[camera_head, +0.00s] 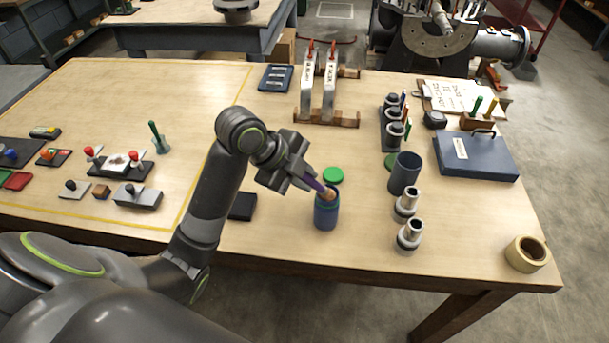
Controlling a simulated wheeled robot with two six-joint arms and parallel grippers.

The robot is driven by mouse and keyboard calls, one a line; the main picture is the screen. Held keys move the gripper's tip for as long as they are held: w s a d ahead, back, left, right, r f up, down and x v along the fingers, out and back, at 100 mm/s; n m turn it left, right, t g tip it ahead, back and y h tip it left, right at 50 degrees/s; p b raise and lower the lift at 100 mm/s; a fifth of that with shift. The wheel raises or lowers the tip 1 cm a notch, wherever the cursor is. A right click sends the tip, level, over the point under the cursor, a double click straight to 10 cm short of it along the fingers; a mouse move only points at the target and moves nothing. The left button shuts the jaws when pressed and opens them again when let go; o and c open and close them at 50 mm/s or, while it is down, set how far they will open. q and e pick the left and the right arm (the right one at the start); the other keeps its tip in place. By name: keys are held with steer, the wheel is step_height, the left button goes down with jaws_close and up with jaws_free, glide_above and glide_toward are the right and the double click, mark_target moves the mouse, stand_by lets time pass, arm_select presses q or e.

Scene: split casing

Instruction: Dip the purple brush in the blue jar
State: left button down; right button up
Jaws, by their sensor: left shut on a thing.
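The blue jar (326,216) stands upright and open near the front of the wooden table. My left gripper (309,180) is shut on the purple brush (318,187) just above and left of the jar. The brush is tilted, pointing down and right, with its tan lower end (328,195) at the jar's mouth. I cannot tell how far the brush end reaches inside the jar. My right gripper is not in view.
A green lid (333,175) lies behind the jar. A dark cylinder (404,174) and metal fittings (408,235) stand to its right. A black block (243,206) lies to its left. A tape roll (527,253) sits near the right front corner.

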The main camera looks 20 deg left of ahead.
arm_select(q)
step_height(320, 180, up, 7)
steer(key=p, duration=0.7)
stand_by(0.5)
steer(key=shift+a, duration=0.1)
